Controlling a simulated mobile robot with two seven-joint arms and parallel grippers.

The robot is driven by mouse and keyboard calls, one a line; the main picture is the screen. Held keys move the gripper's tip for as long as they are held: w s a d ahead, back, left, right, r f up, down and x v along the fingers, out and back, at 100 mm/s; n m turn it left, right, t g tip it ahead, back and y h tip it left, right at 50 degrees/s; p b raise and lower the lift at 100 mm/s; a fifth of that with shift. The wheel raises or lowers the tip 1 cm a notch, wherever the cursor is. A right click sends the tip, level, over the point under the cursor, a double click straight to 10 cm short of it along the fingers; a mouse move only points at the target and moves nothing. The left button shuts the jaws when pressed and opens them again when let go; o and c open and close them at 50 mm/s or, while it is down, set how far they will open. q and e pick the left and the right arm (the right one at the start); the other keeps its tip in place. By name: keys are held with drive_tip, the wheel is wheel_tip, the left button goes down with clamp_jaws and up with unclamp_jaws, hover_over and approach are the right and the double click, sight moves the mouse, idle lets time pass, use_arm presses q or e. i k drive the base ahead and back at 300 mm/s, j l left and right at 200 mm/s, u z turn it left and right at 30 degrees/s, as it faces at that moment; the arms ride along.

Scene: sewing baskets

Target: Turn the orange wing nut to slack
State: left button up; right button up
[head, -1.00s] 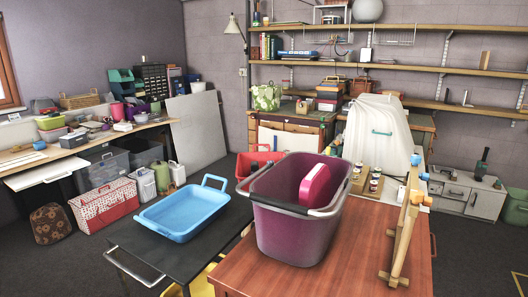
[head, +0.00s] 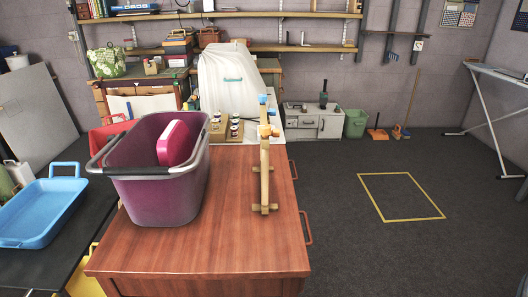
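The orange wing nut (head: 274,131) sits on the upper part of an upright wooden frame (head: 265,172). The frame stands on two wooden feet near the right side of the reddish-brown table (head: 200,254). A blue piece (head: 263,99) sits at the top of the frame, above the orange nut. The nut is small, and I cannot tell from here how its wings are turned. Neither of my grippers is in the head view.
A purple basket (head: 155,192) with a pink item (head: 172,143) stands left of the frame. Small jars (head: 235,127) on a board and a white-covered object (head: 228,83) are behind. Open floor with a yellow taped square (head: 399,175) lies right of the table.

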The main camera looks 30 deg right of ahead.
sight(275, 132)
drive_tip(key=k+l+z, duration=0.2)
drive_tip(key=l, duration=0.4)
drive_tip(key=l+z, duration=0.25)
drive_tip(key=l, duration=0.35)
